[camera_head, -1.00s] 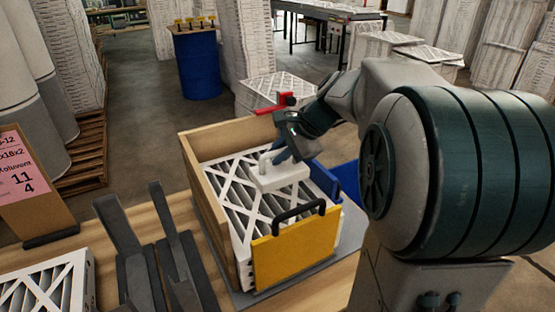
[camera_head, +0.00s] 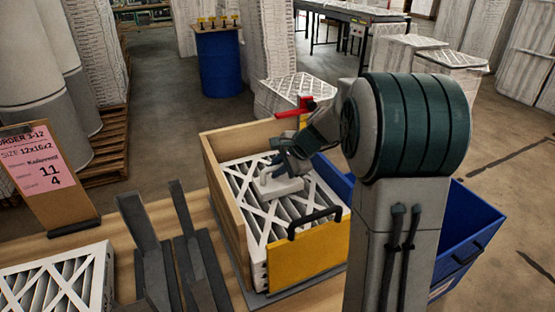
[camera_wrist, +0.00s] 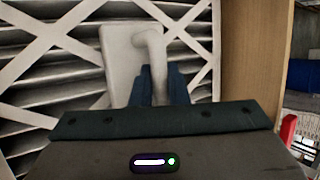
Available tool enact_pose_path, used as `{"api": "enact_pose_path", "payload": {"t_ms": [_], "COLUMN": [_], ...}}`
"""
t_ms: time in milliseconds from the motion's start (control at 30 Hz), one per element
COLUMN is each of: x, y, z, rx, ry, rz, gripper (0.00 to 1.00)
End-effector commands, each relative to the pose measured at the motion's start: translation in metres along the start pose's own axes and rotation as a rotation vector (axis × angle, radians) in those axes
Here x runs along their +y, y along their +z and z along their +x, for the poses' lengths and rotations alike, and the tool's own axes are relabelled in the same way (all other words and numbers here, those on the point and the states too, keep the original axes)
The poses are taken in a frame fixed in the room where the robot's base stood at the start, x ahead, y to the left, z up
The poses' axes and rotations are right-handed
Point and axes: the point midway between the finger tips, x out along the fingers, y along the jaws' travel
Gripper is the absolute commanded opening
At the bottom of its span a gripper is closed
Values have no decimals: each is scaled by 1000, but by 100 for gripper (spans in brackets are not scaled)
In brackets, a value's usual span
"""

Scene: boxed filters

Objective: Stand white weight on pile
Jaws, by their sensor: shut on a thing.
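The white weight (camera_head: 283,187) is a flat block with a raised handle. The weight looks level and close to the top filter. I cannot tell whether it touches. My fingers hide part of the handle.
The wooden box (camera_head: 222,200) has a high left wall and a yellow front panel (camera_head: 310,255) with a black handle. A red clamp (camera_head: 297,110) is at its back. A blue bin (camera_head: 465,225) stands right. Grey stands (camera_head: 165,250) and another filter (camera_head: 60,280) lie left.

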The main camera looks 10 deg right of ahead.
Motion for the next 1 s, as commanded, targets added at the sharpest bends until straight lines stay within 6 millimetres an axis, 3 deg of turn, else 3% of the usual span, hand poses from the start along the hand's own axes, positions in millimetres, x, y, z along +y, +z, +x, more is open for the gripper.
{"api": "enact_pose_path", "payload": {"t_ms": [467,500,567,867,1000], "x": [3,5,4,4,3], "y": [-3,-3,-3,-2,-2], "z": [6,7,7,5,-6], "rx": [2,1,1,1,2], "ry": [-7,-1,-1,-1,-5], "rz": [-2,0,0,1,0], "gripper": [0,22,36,36,36]}}
